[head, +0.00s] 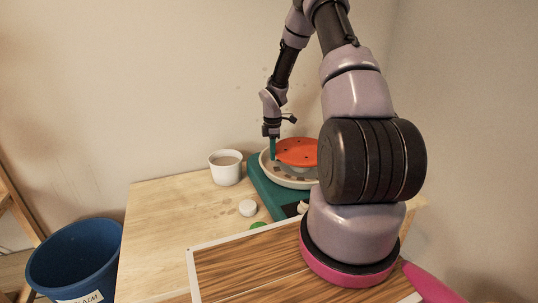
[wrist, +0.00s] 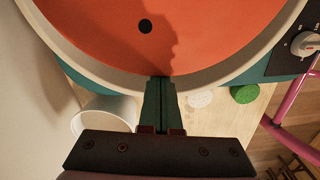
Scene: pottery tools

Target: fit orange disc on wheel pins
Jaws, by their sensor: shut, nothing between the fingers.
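The orange disc (head: 297,151) lies over the wheel inside the pale splash pan (head: 290,181) of the teal pottery wheel (head: 262,187). In the wrist view the orange disc (wrist: 110,28) fills the top, with one dark round hole (wrist: 145,26) showing. My gripper (head: 272,152) points down at the left edge of the disc. In the wrist view my gripper (wrist: 160,88) is shut with its fingers together and nothing between them, its tips close to the disc's rim. Whether the tips touch the disc I cannot tell. The wheel pins are hidden, and my arm covers the disc's right side.
A pale round piece (head: 248,208) and a green one (head: 258,225) lie on the wooden table (head: 165,215). A control knob (wrist: 305,43) is on the wheel's body. A blue bin (head: 75,262) stands at lower left.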

